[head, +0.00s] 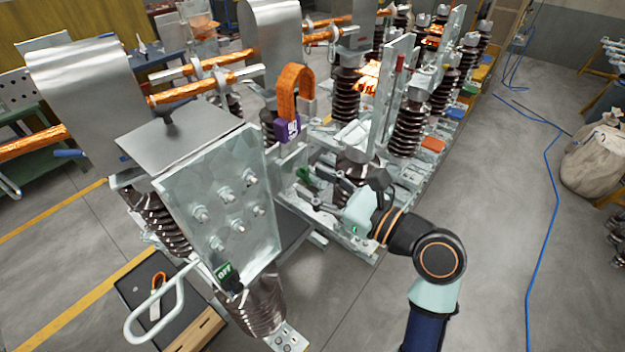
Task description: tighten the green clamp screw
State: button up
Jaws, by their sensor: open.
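A small dark green piece (305,174), which looks like the green clamp screw, sits on the pale metal frame in the middle of the head view, below a purple block. My gripper (324,186) reaches in from the right at the same height, its dark fingers pointing left towards the green piece. The gripper is open. The fingers are small and partly merge with the dark metal behind them, so I cannot tell whether they touch the green piece.
The purple block (287,128) with a copper loop (294,88) stands above. Ribbed brown insulators (409,130) rise behind. Open floor lies right, crossed by a blue cable (556,190).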

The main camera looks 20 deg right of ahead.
jog(key=v, duration=1)
jog(key=shift+s, duration=0.35)
jog(key=shift+d, duration=0.15)
